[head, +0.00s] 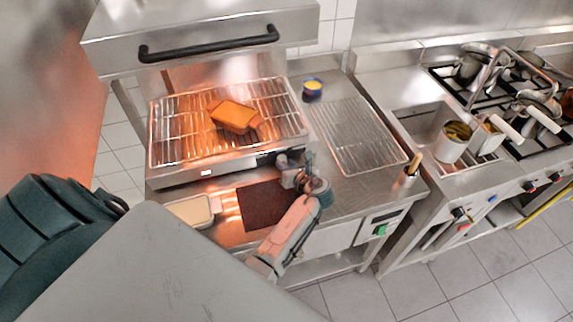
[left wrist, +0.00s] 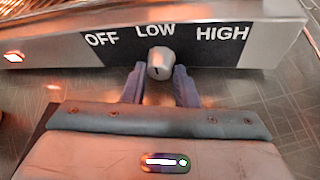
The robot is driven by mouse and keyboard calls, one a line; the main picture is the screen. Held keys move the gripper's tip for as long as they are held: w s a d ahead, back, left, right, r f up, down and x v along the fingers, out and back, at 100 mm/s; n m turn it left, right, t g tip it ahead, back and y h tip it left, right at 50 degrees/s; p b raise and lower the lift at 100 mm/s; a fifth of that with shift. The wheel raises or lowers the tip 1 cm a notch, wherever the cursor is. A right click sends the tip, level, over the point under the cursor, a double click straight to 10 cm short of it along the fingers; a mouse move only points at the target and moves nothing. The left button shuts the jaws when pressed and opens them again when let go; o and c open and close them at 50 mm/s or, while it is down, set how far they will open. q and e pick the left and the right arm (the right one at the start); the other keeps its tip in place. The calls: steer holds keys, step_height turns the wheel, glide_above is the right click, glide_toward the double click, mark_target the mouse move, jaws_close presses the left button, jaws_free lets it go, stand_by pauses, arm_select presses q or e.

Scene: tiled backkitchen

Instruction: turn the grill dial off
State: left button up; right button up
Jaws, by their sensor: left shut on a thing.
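The grill (head: 222,168) stands open under its raised hood, with its front panel facing me. Its pale round dial (left wrist: 160,62) sits under the word LOW on a dark label (left wrist: 120,45) reading OFF, LOW and HIGH from left to right. A short dark mark shows on the dial's lower face; I cannot tell its exact setting. My left gripper (head: 283,162) is at the front panel, its fingers (left wrist: 158,84) on either side of the dial and shut on it. My right gripper is not in view.
An orange dish (head: 234,116) sits on the grill rack (head: 170,140) in a warm glow. A lit indicator (head: 207,172) shows on the panel's left. A pale dish (head: 190,212) and a dark mat (head: 262,206) lie in front. A blue-and-yellow cup (head: 312,88) stands behind right.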

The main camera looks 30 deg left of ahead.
arm_select(q)
steer(key=shift+s+a+r+n+t+h, duration=0.1)
steer(key=shift+n+t+h, duration=0.2)
steer(key=shift+n, duration=0.3)
steer(key=shift+s+a+n+t+h, duration=0.1)
steer(key=shift+n+t+h, duration=0.1)
steer(key=shift+n+h, duration=0.3)
steer(key=shift+n+t+h, duration=0.5)
steer(key=shift+n+t, duration=0.3)
steer(key=shift+n, duration=0.4)
steer(key=shift+n+t+h+b, duration=0.35)
steer(key=shift+n+t, duration=0.25)
steer(key=shift+n, duration=0.2)
steer(key=shift+s+a+n+t+h+b, duration=0.1)
steer(key=shift+n+t+h+b, duration=0.15)
steer(key=shift+n+t+b, duration=0.35)
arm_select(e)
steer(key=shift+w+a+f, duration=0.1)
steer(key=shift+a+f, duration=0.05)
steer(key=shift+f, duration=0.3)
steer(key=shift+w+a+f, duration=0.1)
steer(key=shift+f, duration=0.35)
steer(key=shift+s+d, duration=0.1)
arm_select(q)
steer(key=o, duration=1)
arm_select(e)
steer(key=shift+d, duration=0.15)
